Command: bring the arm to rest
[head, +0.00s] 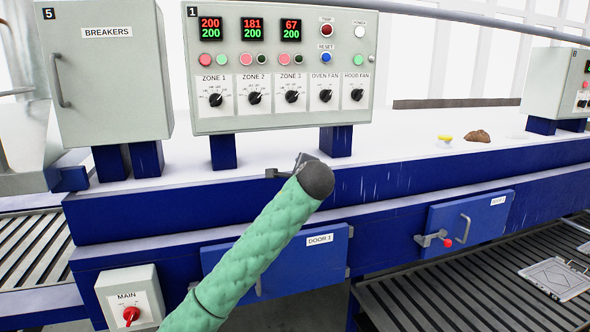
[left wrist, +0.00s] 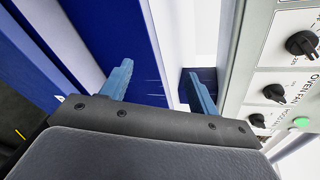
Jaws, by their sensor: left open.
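My left arm, in a green sleeve, rises from the bottom of the head view. Its dark rounded wrist end hides most of my left gripper (head: 292,167), which shows in front of the oven's blue upper edge, below control panel 1 (head: 281,115). In the left wrist view the two blue-grey fingers (left wrist: 158,72) stand wide apart with nothing between them. The panel (left wrist: 262,75) is close on the right there, with the fan knobs visible. My right gripper is not in view.
The blue oven body (head: 130,222) has DOOR 1 (head: 325,262) partly behind my arm, and another door (head: 465,215) further right. The breaker box (head: 112,75) and MAIN switch box (head: 128,295) are left. A yellow item (head: 445,138) and brown lump (head: 478,136) lie on the white top.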

